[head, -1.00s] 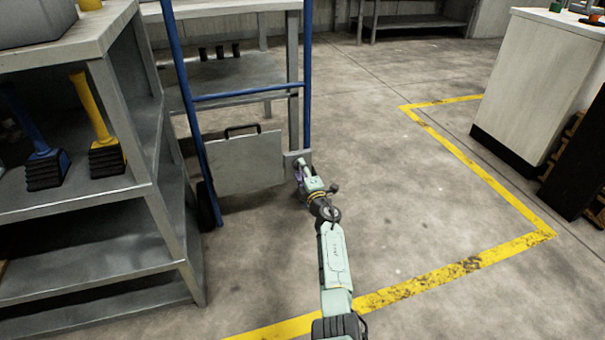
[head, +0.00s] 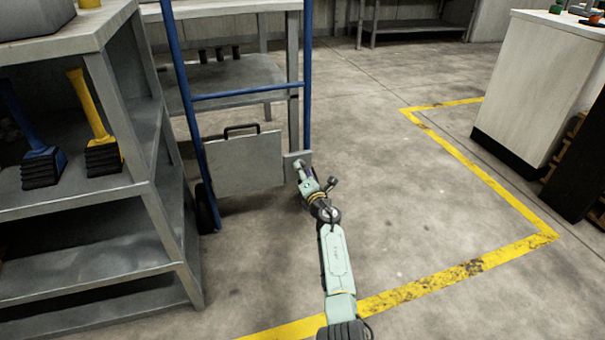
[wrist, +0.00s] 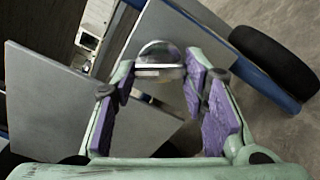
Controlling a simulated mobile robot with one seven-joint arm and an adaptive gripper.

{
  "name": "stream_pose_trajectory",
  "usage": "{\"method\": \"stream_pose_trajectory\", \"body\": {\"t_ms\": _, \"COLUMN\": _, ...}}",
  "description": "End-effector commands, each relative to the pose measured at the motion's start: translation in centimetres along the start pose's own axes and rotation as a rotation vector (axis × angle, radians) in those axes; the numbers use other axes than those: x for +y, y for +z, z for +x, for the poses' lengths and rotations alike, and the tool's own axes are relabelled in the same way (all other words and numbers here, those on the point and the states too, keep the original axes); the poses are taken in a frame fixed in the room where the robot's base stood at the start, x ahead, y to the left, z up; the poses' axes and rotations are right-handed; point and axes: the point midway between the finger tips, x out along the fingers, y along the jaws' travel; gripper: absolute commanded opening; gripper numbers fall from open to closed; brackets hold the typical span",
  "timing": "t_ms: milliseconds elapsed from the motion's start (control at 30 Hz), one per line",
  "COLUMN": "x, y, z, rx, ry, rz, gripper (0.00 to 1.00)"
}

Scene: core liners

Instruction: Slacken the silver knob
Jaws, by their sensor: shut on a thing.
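The silver knob (wrist: 160,58) shows in the wrist view as a shiny rounded piece at the far end of my fingers, in front of a grey plate. My gripper (wrist: 160,72) has its purple-padded fingers on both sides of the knob, closed on it at the tips. In the head view my gripper (head: 302,170) is at a small grey bracket (head: 296,162) low on the right upright of a blue hand-truck frame (head: 307,80). The knob itself is hidden there behind my gripper.
A grey panel with a black handle (head: 245,165) stands between the blue uprights. A white cabinet (head: 535,85) is at right. The floor between, with yellow lines (head: 480,265), is clear.

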Motion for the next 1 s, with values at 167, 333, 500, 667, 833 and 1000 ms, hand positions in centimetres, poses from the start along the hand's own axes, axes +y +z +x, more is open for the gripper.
{"method": "stream_pose_trajectory", "body": {"t_ms": 167, "x": 0.04, "y": -0.05, "z": 0.02, "rx": 0.001, "ry": 0.001, "rz": -0.004, "gripper": 0.12}}
{"method": "stream_pose_trajectory", "body": {"t_ms": 333, "x": 0.04, "y": -0.05, "z": 0.02, "rx": 0.001, "ry": 0.001, "rz": -0.004, "gripper": 0.12}}
{"method": "stream_pose_trajectory", "body": {"t_ms": 500, "x": 0.04, "y": -0.04, "z": 0.02, "rx": 0.001, "ry": 0.001, "rz": -0.003, "gripper": 0.48}}
{"method": "stream_pose_trajectory", "body": {"t_ms": 667, "x": 0.03, "y": -0.03, "z": 0.02, "rx": 0.001, "ry": 0.000, "rz": -0.003, "gripper": 0.59}}
{"method": "stream_pose_trajectory", "body": {"t_ms": 833, "x": 0.02, "y": -0.02, "z": 0.01, "rx": 0.000, "ry": 0.000, "rz": -0.002, "gripper": 0.60}}
{"method": "stream_pose_trajectory", "body": {"t_ms": 1000, "x": 0.05, "y": 0.00, "z": 0.01, "rx": 0.000, "ry": 0.000, "rz": 0.009, "gripper": 0.60}}
